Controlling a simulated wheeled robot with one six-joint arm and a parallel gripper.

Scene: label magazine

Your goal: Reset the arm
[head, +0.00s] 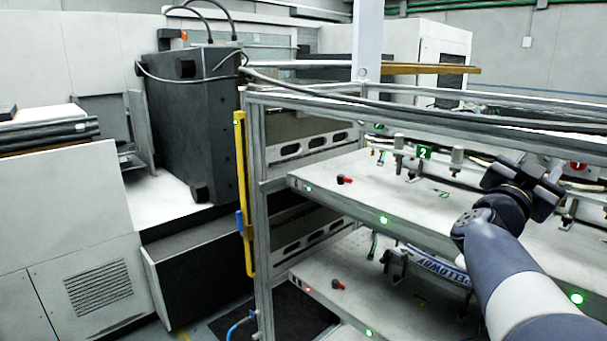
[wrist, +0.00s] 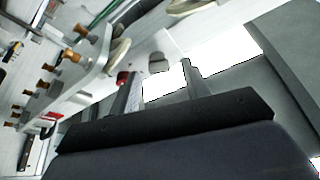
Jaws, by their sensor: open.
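My arm reaches in from the lower right of the head view. My gripper (head: 520,178) is over the right part of the upper shelf (head: 335,170), in front of the rack's fittings; its fingertips are hard to make out there. In the wrist view my gripper (wrist: 160,84) shows two fingers standing apart above a dark gripper body. I see nothing held between them. Behind them are a bright gap and grey surfaces.
The metal rack has a lower shelf (head: 320,270) with a rolled printed label (head: 435,262). A green number 2 tag (head: 424,152) and clamps line the upper shelf. A yellow bar (head: 240,190) runs down the rack's left post. A dark machine block (head: 195,125) stands further left.

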